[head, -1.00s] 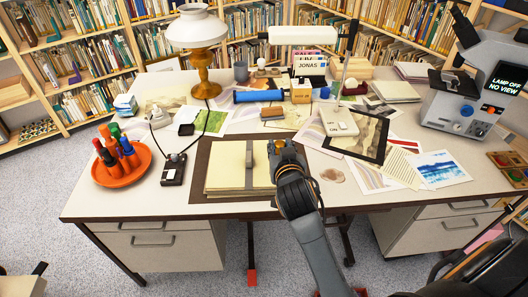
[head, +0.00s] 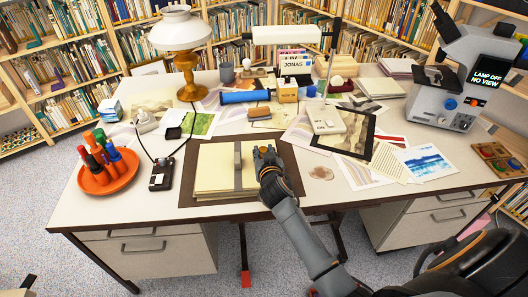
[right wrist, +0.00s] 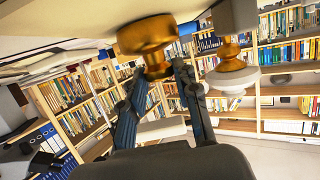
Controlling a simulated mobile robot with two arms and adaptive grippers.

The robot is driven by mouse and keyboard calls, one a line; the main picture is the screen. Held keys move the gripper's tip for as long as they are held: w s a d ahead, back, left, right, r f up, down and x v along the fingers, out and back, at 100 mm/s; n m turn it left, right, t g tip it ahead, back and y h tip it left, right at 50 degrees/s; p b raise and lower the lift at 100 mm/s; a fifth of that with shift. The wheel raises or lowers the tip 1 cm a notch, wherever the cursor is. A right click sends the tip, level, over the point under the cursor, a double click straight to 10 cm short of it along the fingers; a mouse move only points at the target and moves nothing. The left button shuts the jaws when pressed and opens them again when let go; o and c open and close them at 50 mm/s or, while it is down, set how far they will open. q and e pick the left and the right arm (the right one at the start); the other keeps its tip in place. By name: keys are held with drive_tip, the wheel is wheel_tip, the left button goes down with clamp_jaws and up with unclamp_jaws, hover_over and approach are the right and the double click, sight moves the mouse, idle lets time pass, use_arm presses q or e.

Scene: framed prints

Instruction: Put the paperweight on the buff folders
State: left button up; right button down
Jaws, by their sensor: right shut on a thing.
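The buff folders (head: 214,168) lie in a stack on the brown desk mat (head: 287,178), with a grey strap (head: 238,165) running across them. My right gripper (head: 265,153) is at the right edge of the folders, right of the strap. In the right wrist view, its fingers (right wrist: 158,82) are shut on a rounded brass piece (right wrist: 146,36), which looks like the paperweight. In the head view the gripper mostly hides this piece, and I cannot tell whether it touches the folders. My left gripper is not in view.
A brass lamp (head: 186,75) stands behind the folders. A black switch box (head: 161,174) and an orange tray (head: 108,178) of markers are to the left. A light stand (head: 327,120), a dark-framed print (head: 357,135) and loose prints lie to the right. Mat shows bare around the folders.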

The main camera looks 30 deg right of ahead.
drive_tip(key=shift+r, duration=0.15)
drive_tip(key=c, duration=1)
unclamp_jaws()
drive_tip(key=shift+f, duration=0.2)
drive_tip(key=shift+r, duration=0.1)
drive_tip(key=shift+s+a, duration=0.1)
drive_tip(key=shift+s, duration=0.1)
drive_tip(key=v, duration=1.1)
drive_tip(key=shift+s+r, duration=0.3)
drive_tip(key=shift+s, duration=0.05)
